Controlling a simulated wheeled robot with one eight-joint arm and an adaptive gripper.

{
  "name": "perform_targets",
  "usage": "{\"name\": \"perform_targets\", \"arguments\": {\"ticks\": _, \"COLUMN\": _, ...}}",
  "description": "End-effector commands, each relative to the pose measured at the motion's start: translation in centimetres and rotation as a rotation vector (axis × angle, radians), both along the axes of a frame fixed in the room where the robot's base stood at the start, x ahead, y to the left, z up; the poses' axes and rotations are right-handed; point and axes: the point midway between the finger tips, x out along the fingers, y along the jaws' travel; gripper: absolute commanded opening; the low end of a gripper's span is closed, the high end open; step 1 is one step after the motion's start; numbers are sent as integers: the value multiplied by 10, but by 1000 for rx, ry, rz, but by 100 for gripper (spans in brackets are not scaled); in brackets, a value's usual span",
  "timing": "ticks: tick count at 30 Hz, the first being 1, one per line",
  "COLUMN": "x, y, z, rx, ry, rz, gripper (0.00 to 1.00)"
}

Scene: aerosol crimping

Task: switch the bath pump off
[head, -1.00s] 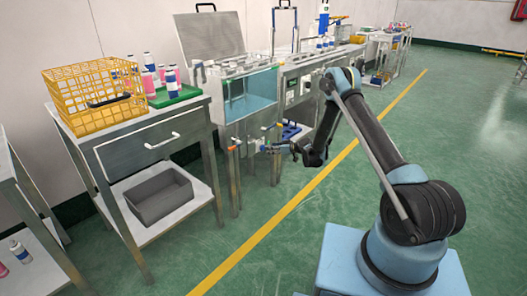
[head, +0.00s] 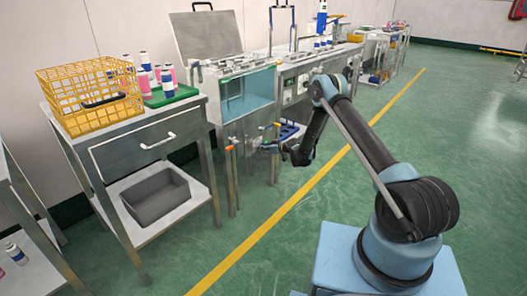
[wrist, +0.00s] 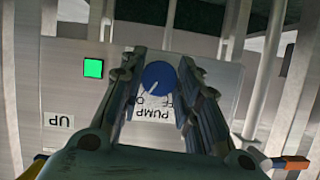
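The pump switch is a round blue knob (wrist: 158,76) with a white pointer line, on a grey metal panel (wrist: 219,76) in the wrist view. Its pointer slants to the lower left. The upside-down label below reads PUMP, with on/off lettering partly hidden by the fingers. My gripper (wrist: 164,66) is open, one finger on each side of the knob; I cannot tell whether they touch it. A green lamp (wrist: 94,67) is lit left of the knob. In the head view my gripper (head: 266,147) is at the front of the water bath (head: 247,94), and the knob is hidden.
A steel table (head: 140,148) at left holds a yellow basket (head: 88,94) and a green tray (head: 177,97) with cans.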

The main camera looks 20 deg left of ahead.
Motion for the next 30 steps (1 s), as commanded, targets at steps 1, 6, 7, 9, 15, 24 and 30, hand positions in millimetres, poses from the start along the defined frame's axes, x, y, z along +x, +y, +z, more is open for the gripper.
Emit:
{"name": "perform_targets", "arguments": {"ticks": 1, "x": 0, "y": 0, "z": 0, "rx": 0, "ry": 0, "rz": 0, "gripper": 7}}
{"name": "perform_targets", "arguments": {"ticks": 6, "x": 0, "y": -1, "z": 0, "rx": -1, "ry": -2, "rz": -1, "gripper": 7}}
{"name": "perform_targets", "arguments": {"ticks": 7, "x": 0, "y": -1, "z": 0, "rx": -2, "ry": -4, "rz": -1, "gripper": 7}}
{"name": "perform_targets", "arguments": {"ticks": 9, "x": 0, "y": -1, "z": 0, "rx": -6, "ry": -14, "rz": -1, "gripper": 7}}
{"name": "perform_targets", "arguments": {"ticks": 15, "x": 0, "y": -2, "z": 0, "rx": -34, "ry": -82, "rz": -1, "gripper": 7}}
{"name": "perform_targets", "arguments": {"ticks": 24, "x": -1, "y": -1, "z": 0, "rx": -125, "ry": -301, "rz": -1, "gripper": 7}}
{"name": "perform_targets", "arguments": {"ticks": 30, "x": -2, "y": -2, "z": -1, "rx": -198, "ry": -478, "rz": -2, "gripper": 7}}
